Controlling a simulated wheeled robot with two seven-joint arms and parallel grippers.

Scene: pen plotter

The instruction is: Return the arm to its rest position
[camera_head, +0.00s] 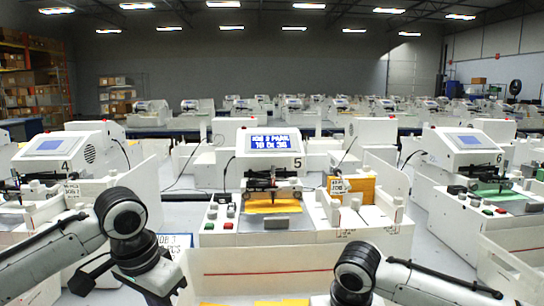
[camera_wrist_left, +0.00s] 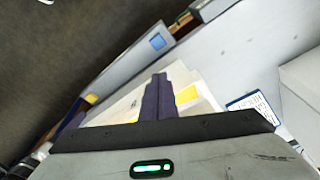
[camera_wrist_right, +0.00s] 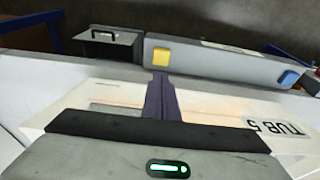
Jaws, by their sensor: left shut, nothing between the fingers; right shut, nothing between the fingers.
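My left arm comes in from the lower left of the head view and my right arm from the lower right; both are bent, and neither pair of fingers shows clearly there. In the left wrist view my left gripper (camera_wrist_left: 160,88) has its two dark fingers together with nothing between them, above pale trays with yellow in them. In the right wrist view my right gripper (camera_wrist_right: 160,85) is also shut and empty, over a pale tub (camera_wrist_right: 220,104) labelled "TUB 5". Plotter 5 (camera_head: 268,141) stands ahead at the centre, its blue screen lit, with a yellow sheet (camera_head: 272,206) under its carriage.
Plotter 4 (camera_head: 62,144) stands at left and plotter 6 (camera_head: 470,139) at right. Coloured buttons (camera_head: 225,198) sit on the front of plotter 5. An orange stack (camera_head: 358,188) stands in a white holder to its right. A white-walled tub (camera_head: 265,262) lies between my arms.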

